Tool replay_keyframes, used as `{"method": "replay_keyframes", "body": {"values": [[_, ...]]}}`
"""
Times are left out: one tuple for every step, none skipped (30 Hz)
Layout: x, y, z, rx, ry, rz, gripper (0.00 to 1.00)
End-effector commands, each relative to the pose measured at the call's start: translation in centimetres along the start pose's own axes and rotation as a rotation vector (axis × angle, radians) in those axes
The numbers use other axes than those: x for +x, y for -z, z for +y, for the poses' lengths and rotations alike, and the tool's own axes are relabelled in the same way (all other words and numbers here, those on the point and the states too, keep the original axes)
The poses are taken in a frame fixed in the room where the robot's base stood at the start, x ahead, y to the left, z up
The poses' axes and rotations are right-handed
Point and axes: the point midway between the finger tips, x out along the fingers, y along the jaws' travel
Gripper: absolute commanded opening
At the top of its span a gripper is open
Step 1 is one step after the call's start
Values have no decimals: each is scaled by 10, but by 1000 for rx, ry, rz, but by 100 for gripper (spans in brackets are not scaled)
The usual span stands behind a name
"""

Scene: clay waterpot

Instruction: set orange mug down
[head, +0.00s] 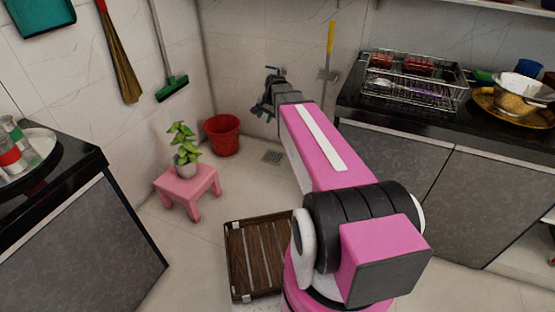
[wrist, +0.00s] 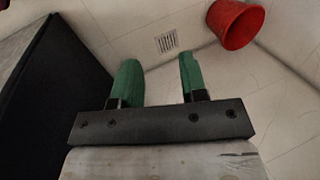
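I see no orange mug in either view. My gripper (wrist: 158,78) shows in the wrist view with its two green fingers apart and nothing between them; only floor shows through the gap. In the head view, my gripper (head: 265,107) is a small dark shape at the far end of my pink arm, in front of the back corner. Its fingers are too small to make out there.
A potted plant (head: 185,151) stands on a pink stool (head: 205,183) beside a red bucket (head: 222,134). A slatted wooden mat (head: 255,255) lies on the floor. The right counter holds a dish rack (head: 415,85) and a bowl (head: 519,95); a tray (head: 45,143) with jars is left.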

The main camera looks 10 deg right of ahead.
Motion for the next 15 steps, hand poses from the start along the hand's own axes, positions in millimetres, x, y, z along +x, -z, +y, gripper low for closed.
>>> {"method": "replay_keyframes", "body": {"values": [[7, -39, 34, -96, -49, -10, 39], [12, -55, 49, -159, -78, -16, 39], [16, -74, 68, -240, -115, -25, 39], [19, -87, 81, -300, -141, -33, 39], [22, -100, 94, -355, -164, -42, 39], [24, -115, 109, -424, -193, -55, 39], [25, -125, 119, -472, -213, -64, 39], [26, -134, 128, -515, -230, -74, 39], [27, -143, 138, -564, -250, -85, 39], [27, -149, 145, -596, -263, -93, 39], [28, -154, 150, -624, -274, -100, 39], [28, -159, 156, -653, -284, -108, 39], [28, -162, 159, -669, -290, -112, 39], [28, -163, 161, -682, -295, -115, 39], [29, -165, 162, -693, -300, -118, 39]]}}
